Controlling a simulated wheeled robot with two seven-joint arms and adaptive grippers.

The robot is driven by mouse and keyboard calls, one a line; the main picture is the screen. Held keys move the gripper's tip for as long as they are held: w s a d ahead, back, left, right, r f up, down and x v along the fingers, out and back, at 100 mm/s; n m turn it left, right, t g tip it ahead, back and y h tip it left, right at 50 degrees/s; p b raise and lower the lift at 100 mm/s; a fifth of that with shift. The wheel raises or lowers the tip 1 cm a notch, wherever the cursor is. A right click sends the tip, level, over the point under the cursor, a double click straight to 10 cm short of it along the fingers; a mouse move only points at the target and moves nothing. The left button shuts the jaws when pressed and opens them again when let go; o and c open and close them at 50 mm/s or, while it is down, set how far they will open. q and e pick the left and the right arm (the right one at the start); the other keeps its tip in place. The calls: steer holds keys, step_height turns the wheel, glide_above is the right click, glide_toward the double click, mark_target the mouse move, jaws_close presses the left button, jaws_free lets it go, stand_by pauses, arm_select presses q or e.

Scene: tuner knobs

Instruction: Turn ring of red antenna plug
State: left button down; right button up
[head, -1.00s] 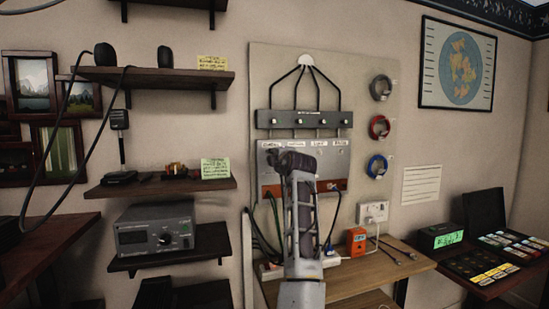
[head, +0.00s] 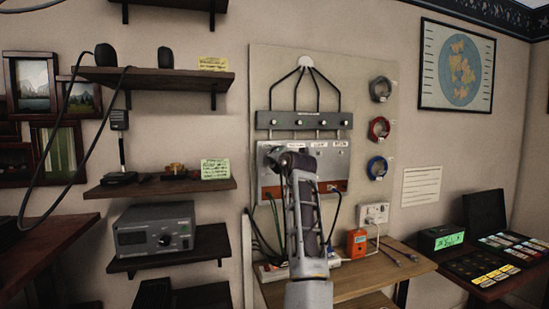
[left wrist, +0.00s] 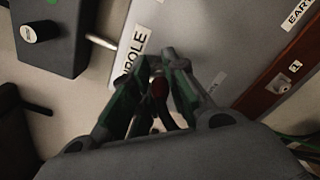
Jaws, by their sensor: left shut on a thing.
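The metal panel (head: 330,163) hangs on the board, with white labels along its top and an orange-brown strip below. My left gripper (left wrist: 158,62) is at the panel's left part, close to a label reading "POLE" in the left wrist view. Its fingers are shut on a small red piece (left wrist: 159,86), seemingly the red antenna plug; its ring is too small and covered to make out. In the head view my left arm hides the plug and much of the panel's middle. My right gripper is not in view.
A dark bar (head: 305,120) with several white knobs is mounted above the panel. Grey, red and blue cable coils (head: 379,129) hang at the right. Cables hang below the panel. A wooden table (head: 380,280) carries an orange box (head: 356,242). Shelves with a radio (head: 155,232) stand left.

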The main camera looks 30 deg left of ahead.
arm_select(q)
steer(key=shift+r, duration=0.2)
steer(key=c, duration=1.9)
jaws_free()
steer(key=o, duration=0.6)
steer(key=shift+w+a+f, duration=0.1)
steer(key=shift+a+f, duration=0.05)
steer(key=shift+f, duration=0.05)
steer(key=shift+c, duration=0.2)
